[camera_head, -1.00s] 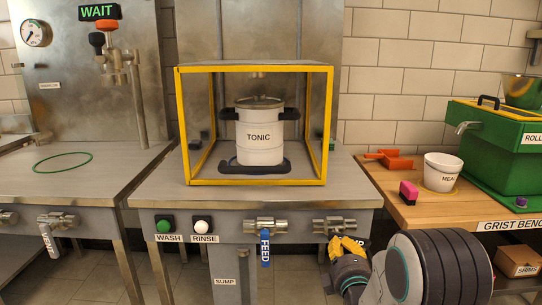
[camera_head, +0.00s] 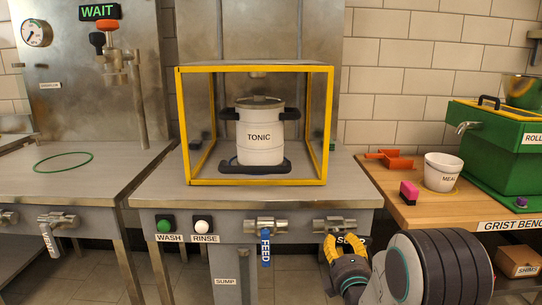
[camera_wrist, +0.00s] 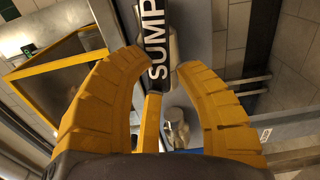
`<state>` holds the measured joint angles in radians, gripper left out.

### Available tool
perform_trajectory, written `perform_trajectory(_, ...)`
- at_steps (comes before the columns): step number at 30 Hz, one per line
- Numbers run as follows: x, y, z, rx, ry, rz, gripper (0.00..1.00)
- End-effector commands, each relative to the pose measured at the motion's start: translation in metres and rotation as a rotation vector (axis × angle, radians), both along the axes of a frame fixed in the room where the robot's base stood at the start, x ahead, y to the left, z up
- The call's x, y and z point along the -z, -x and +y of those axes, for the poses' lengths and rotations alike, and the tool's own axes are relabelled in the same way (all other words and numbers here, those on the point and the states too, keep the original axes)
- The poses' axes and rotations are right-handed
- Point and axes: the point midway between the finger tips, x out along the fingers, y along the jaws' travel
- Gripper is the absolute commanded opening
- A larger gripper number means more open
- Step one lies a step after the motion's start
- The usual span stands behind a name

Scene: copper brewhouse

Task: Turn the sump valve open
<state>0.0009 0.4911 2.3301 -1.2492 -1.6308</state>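The sump valve (camera_head: 335,226) is a metal fitting on the bench front, at the right end. In the wrist view, a dark bar lettered SUMP (camera_wrist: 158,38) in white reaches down between my fingertips. My gripper (camera_head: 346,244) is just below the valve in the head view and hides part of the SUMP lettering. Its yellow fingers also show in the wrist view (camera_wrist: 164,68), spread apart on either side of the bar's lower end. I cannot tell whether a finger touches it. The valve's lever is mostly hidden in the head view.
The feed valve (camera_head: 265,226), with a blue hanging lever, is to the left. Green WASH (camera_head: 164,226) and white RINSE (camera_head: 203,226) buttons are further left. A wooden grist bench (camera_head: 420,208) is at right.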

Motion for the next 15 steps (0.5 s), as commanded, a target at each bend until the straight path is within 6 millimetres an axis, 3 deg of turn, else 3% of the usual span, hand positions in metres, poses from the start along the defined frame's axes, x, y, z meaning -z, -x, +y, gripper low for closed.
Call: perform_trajectory(15,-0.0015,0.0053,0.0004,0.000,-0.001,-0.004,0.41)
